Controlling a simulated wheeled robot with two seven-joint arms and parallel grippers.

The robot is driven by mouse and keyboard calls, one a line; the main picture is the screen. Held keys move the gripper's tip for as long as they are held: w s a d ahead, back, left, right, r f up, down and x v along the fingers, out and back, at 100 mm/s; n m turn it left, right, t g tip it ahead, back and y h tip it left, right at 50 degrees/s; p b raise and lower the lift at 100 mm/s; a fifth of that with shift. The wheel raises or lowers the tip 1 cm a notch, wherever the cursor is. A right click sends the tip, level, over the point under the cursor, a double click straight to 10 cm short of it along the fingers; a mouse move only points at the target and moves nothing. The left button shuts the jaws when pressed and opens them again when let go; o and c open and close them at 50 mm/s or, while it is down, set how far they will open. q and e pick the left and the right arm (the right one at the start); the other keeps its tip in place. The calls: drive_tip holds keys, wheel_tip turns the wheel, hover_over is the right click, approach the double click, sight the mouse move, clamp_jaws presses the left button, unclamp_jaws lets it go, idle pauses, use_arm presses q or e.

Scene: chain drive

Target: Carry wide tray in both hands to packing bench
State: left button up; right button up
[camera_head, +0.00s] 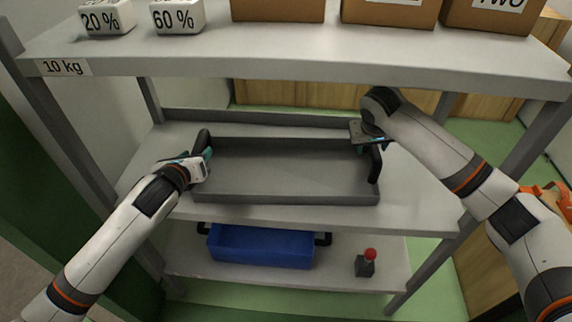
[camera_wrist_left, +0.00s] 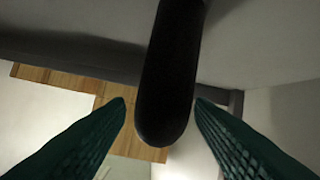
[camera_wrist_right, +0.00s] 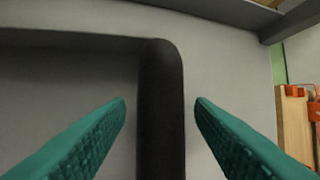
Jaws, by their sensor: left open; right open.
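The wide grey tray (camera_head: 285,196) sits on the middle shelf, with a black handle at each short end. My left gripper (camera_head: 207,158) is at the left handle (camera_head: 202,141). In the left wrist view the black handle (camera_wrist_left: 168,80) lies between the two open teal fingers, with gaps on both sides. My right gripper (camera_head: 368,146) is at the right handle (camera_head: 376,163). In the right wrist view the handle (camera_wrist_right: 161,110) stands between the open teal fingers, apart from both. No packing bench can be made out for certain.
The upper shelf (camera_head: 300,62) overhangs the tray and carries cardboard boxes (camera_head: 390,12) and white weight blocks (camera_head: 177,16). The lower shelf holds a blue bin (camera_head: 260,247) and a dark block with a red knob (camera_head: 366,264). Grey posts (camera_head: 520,150) frame the rack.

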use_arm(q)
drive_tip(key=shift+x, duration=1.65)
use_arm(e)
drive_tip(key=shift+x, duration=1)
use_arm(q)
clamp_jaws()
use_arm(e)
clamp_jaws()
use_arm(q)
drive_tip(key=shift+r, duration=0.1)
use_arm(e)
drive_tip(key=shift+r, duration=0.1)
